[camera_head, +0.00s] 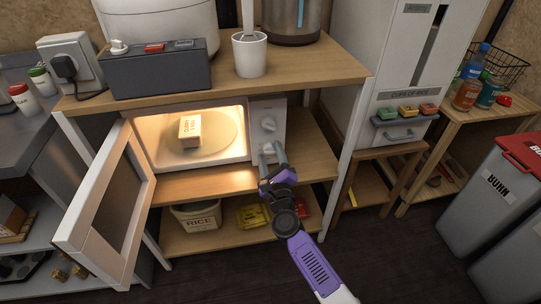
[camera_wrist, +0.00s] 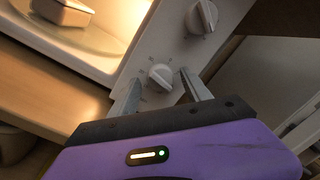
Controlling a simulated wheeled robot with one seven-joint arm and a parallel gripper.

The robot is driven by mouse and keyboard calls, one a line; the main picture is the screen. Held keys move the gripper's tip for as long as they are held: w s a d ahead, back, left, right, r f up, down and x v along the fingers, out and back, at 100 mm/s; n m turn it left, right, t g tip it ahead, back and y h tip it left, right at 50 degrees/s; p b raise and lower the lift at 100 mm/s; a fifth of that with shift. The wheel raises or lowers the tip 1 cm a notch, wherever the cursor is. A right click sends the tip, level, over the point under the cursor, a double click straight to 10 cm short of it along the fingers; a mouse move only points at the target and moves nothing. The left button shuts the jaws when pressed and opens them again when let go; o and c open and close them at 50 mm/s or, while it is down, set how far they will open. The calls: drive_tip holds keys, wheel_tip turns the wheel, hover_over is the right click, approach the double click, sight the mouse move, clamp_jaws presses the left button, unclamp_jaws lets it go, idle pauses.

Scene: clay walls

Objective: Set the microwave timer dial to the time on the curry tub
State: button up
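The microwave (camera_head: 200,110) stands on the shelf with its door (camera_head: 105,205) swung open to the left and its inside lit. The curry tub (camera_head: 190,130) sits on the round plate inside; its lettering is too small to read a time. It also shows in the wrist view (camera_wrist: 62,12). The control panel has an upper dial (camera_wrist: 201,17) and a lower dial (camera_wrist: 161,76), both white. My gripper (camera_head: 268,152) is in front of the panel. In the wrist view its open fingers (camera_wrist: 160,92) stand on either side of the lower dial, and contact cannot be told.
A dark box (camera_head: 155,72), a white cup (camera_head: 249,55) and a rice cooker stand on the top shelf. A rice bin (camera_head: 196,216) and yellow packets are below. A white dispenser (camera_head: 400,60) stands to the right, beyond the shelf post.

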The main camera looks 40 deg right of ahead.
drive_tip(key=p+v, duration=0.1)
drive_tip(key=v, duration=0.6)
drive_tip(key=shift+s+a, duration=0.25)
drive_tip(key=shift+s, duration=0.1)
idle(0.5)
drive_tip(key=s+a+r+n+t+y, duration=0.35)
drive_tip(key=s+a+r+n, duration=0.3)
drive_tip(key=n, duration=0.85)
drive_tip(key=s+a+r+n+g+y, duration=0.1)
drive_tip(key=s+a+n+y, duration=0.1)
drive_tip(key=s+a+n, duration=0.55)
drive_tip(key=s+a+r+n+g+y, duration=0.1)
drive_tip(key=s+a+n+g+y, duration=0.3)
drive_tip(key=s, duration=0.6)
drive_tip(key=s+a+n+t+y, duration=0.1)
drive_tip(key=s+a+n, duration=0.1)
drive_tip(key=s+n, duration=0.6)
wheel_tip(320, 180, up, 23)
drive_tip(key=s+p, duration=0.1)
drive_tip(key=p, duration=2.1)
drive_tip(key=shift+s+a+f+m+p, duration=0.2)
drive_tip(key=shift+s+a+m+p, duration=0.05)
drive_tip(key=shift+s+m+p, duration=0.15)
